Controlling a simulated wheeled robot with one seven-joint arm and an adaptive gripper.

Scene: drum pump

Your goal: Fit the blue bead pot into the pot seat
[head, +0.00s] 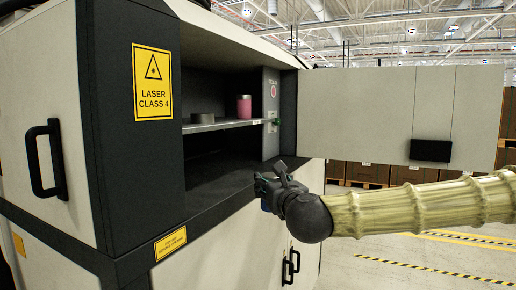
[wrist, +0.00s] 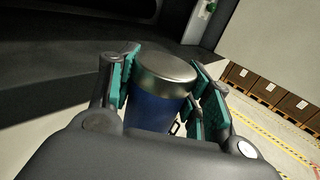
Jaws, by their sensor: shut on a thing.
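The blue bead pot (wrist: 156,108) has a blue body and a silver metal lid. In the wrist view it stands between the teal-padded fingers of my gripper (wrist: 163,92), which is shut on it. In the head view my gripper (head: 272,187) is in front of the cabinet opening, near its lower right sill, and mostly hides the pot. A low dark grey round piece (head: 203,117), which looks like the pot seat, is on the shelf (head: 222,125) inside the cabinet, higher and to the left of my gripper. Whether it is hollow is too small to tell.
A pink pot (head: 244,106) stands on the same shelf, right of the grey piece. A grey panel with a red button (head: 273,90) borders the opening on the right. The open door (head: 375,110) extends to the right. The dark cabinet floor below the shelf looks clear.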

